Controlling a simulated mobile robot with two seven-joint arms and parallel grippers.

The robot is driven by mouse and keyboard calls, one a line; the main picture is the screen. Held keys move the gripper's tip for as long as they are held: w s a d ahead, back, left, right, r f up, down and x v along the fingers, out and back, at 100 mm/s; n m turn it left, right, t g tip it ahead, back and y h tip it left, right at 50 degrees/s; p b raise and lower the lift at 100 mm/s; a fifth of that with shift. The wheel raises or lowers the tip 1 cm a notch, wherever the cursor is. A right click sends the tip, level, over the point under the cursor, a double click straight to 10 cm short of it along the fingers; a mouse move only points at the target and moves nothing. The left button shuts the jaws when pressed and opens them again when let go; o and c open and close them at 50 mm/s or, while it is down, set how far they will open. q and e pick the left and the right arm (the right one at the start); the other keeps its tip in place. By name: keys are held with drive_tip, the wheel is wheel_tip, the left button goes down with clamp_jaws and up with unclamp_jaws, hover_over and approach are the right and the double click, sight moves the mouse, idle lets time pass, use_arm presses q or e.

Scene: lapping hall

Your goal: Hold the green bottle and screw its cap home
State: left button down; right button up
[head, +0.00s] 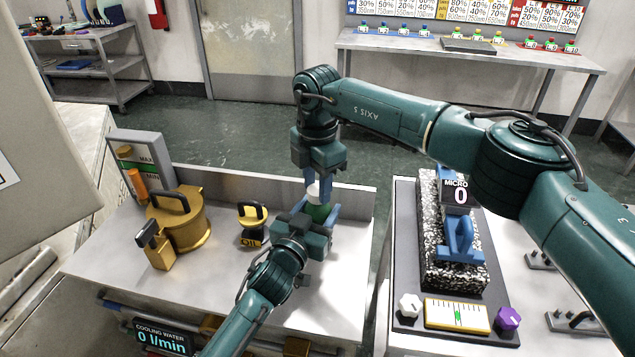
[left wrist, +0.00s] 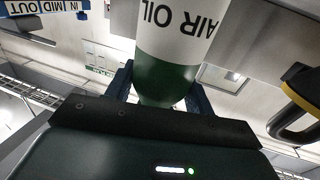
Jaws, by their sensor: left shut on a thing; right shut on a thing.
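The green bottle (head: 318,212) stands upright over the grey bench, with little of it showing. My left gripper (head: 320,217) is shut on it, one blue finger on each side. In the left wrist view the bottle (left wrist: 165,85) is green with a white AIR OIL label, between the blue fingers. The white cap (head: 313,189) is at the bottle's top. My right gripper (head: 318,188) points down from above and is shut on the cap. Its fingers hide much of the cap, and I cannot tell how far it is screwed on.
A brass pot (head: 182,222) with a black handle and a yellow-and-black oil can (head: 252,222) stand left of the bottle. A granite block (head: 440,265) with a blue-handled tool (head: 460,238) stands on the right bench.

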drive_tip(key=m, duration=1.4)
drive_tip(key=shift+w, duration=0.1)
drive_tip(key=o, duration=0.9)
drive_tip(key=shift+r, duration=2.25)
drive_tip(key=shift+c, duration=0.3)
